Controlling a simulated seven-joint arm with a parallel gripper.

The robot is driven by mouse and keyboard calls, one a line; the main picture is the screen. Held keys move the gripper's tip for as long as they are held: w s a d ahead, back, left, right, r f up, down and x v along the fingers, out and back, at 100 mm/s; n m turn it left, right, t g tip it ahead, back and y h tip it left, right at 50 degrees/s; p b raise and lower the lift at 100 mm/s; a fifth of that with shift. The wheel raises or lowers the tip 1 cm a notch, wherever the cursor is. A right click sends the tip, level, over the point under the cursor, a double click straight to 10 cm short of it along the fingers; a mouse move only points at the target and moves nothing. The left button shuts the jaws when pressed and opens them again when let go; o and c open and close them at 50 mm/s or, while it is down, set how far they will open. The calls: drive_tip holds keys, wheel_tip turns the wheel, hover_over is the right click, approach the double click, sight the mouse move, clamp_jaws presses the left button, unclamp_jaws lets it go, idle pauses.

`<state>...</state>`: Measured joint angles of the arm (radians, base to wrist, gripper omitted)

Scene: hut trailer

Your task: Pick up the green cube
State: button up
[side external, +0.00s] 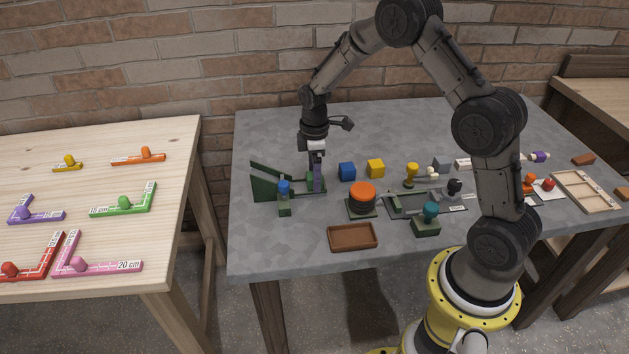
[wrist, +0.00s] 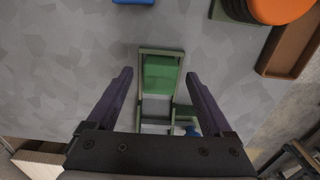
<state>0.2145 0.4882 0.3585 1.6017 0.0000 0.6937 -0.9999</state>
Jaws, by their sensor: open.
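The green cube (wrist: 160,77) sits inside a dark green frame (wrist: 161,50) in the wrist view. It lies between my two purple fingers as seen from above. My gripper (wrist: 160,73) is open, with a gap between each finger and the frame. In the side external view my gripper (side external: 316,186) points straight down at the dark green stand (side external: 268,169) on the grey table. Its fingers largely hide the cube there. I cannot tell how far the fingertips are above the table.
A blue cube (side external: 347,172) and a yellow cube (side external: 376,168) stand to the right. An orange round-topped object (side external: 362,193) and a brown tray (side external: 352,237) are nearer the front. A blue-topped green piece (side external: 284,200) stands close beside my gripper. The table's back is clear.

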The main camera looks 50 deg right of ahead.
drive_tip(key=shift+f, duration=0.5)
clamp_jaws()
drive_tip(key=shift+r, duration=0.2)
